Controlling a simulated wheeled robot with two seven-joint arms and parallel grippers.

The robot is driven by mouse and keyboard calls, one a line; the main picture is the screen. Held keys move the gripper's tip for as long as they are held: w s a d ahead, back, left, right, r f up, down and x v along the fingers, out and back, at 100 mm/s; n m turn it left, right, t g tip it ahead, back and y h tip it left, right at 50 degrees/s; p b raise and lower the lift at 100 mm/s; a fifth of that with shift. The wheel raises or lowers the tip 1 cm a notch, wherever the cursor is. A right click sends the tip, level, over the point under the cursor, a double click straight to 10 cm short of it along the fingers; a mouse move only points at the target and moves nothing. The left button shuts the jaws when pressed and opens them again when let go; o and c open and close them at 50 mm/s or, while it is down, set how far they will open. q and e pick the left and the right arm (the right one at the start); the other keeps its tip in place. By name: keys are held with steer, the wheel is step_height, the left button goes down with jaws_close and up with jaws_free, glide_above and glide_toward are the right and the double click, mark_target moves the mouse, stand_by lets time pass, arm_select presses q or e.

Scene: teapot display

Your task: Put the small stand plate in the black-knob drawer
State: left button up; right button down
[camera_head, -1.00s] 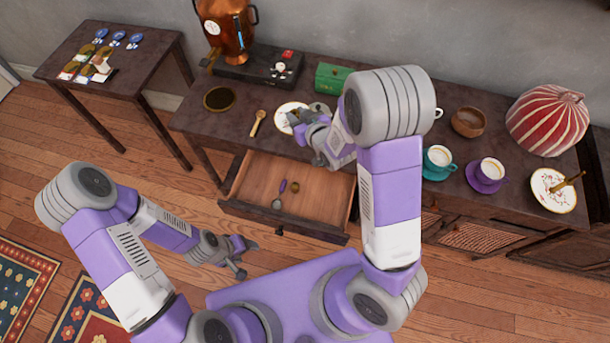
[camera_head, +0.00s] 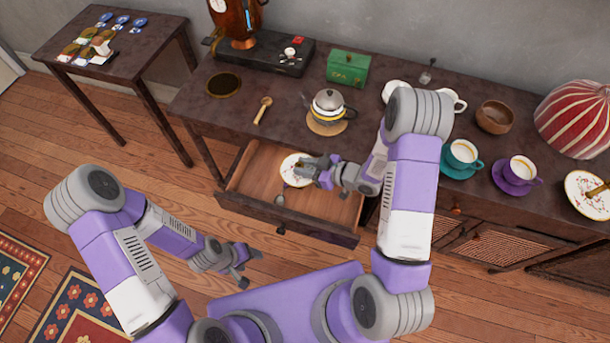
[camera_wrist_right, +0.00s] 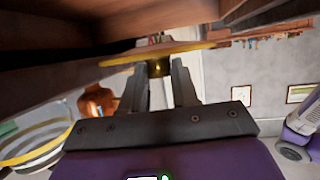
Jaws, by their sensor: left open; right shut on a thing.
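The small stand plate (camera_head: 291,175), white with a patterned face and a gold rim, is over the open black-knob drawer (camera_head: 331,209). My right gripper (camera_head: 308,167) is shut on its right edge. In the right wrist view the plate (camera_wrist_right: 185,50) shows nearly edge-on between the fingertips (camera_wrist_right: 158,70). I cannot tell whether it touches the drawer floor. The drawer's black knob (camera_head: 281,230) is on its front. A purple-handled spoon (camera_head: 280,199) lies inside, partly hidden by the plate. My left gripper (camera_head: 239,264) is open and empty, in front of the drawer.
A silver-lidded teapot (camera_head: 328,104) stands on a round mat (camera_head: 322,127) on the table behind the drawer. The drawer's right part is clear.

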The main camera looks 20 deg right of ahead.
step_height(320, 180, down, 4)
steer(key=shift+f+b, duration=0.2)
steer(key=shift+b, duration=0.55)
steer(key=shift+r, duration=0.15)
steer(key=shift+f+b, duration=0.3)
steer(key=shift+f, duration=0.1)
steer(key=c, duration=1.3)
jaws_free()
steer(key=shift+f, duration=0.1)
steer(key=o, duration=0.5)
steer(key=shift+c, duration=0.2)
steer(key=shift+r, duration=0.2)
